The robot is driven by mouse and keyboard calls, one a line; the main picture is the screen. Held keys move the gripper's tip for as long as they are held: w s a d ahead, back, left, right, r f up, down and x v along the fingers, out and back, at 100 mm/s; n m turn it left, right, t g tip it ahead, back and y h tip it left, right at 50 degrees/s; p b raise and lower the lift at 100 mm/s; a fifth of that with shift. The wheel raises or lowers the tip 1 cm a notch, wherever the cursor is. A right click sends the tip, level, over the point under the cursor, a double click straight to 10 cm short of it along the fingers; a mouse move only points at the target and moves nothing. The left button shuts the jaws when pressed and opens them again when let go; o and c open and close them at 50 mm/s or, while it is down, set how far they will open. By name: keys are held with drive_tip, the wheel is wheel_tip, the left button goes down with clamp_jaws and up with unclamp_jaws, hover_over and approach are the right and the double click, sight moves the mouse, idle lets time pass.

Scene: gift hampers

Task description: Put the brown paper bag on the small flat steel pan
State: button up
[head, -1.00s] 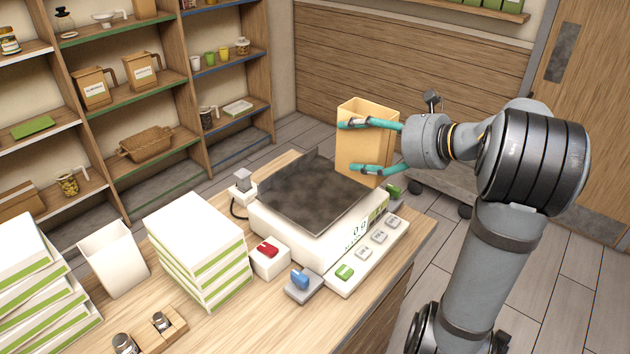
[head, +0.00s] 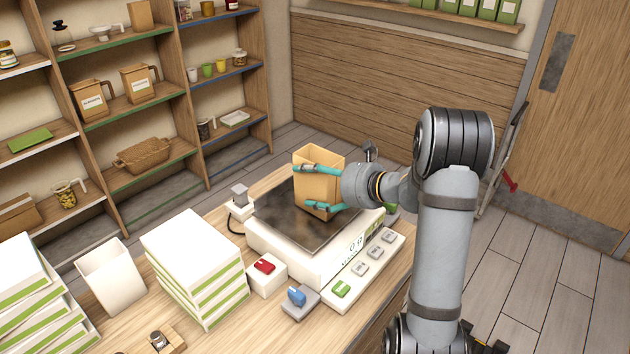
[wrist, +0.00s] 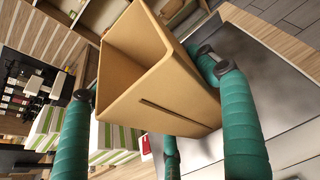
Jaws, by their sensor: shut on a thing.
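The brown paper bag (head: 317,181) is upright, with its open top facing up. My gripper (head: 322,188), with teal fingers, is shut on it from the right. The wrist view shows the bag (wrist: 150,75) tilted in the picture between the teal fingers. The bag is over the right part of the dark, flat steel pan (head: 277,222) of the white scale. I cannot tell whether its base touches the pan, as the fingers hide part of the lower bag.
The scale (head: 295,254) stands on the wooden counter with a keypad strip (head: 362,270) in front. Stacked white-and-green boxes (head: 195,265) and a white open container (head: 111,276) stand to the left. A red-button box (head: 266,270) and a blue-knobbed block (head: 298,298) sit in front of the scale.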

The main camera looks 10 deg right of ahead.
drive_tip(key=shift+s, duration=0.1)
drive_tip(key=shift+f, duration=0.15)
drive_tip(key=o, duration=0.9)
drive_tip(key=shift+o, duration=0.3)
drive_tip(key=shift+r, duration=0.3)
drive_tip(key=b+v, duration=0.2)
drive_tip(key=v, duration=1)
drive_tip(key=shift+f, duration=0.2)
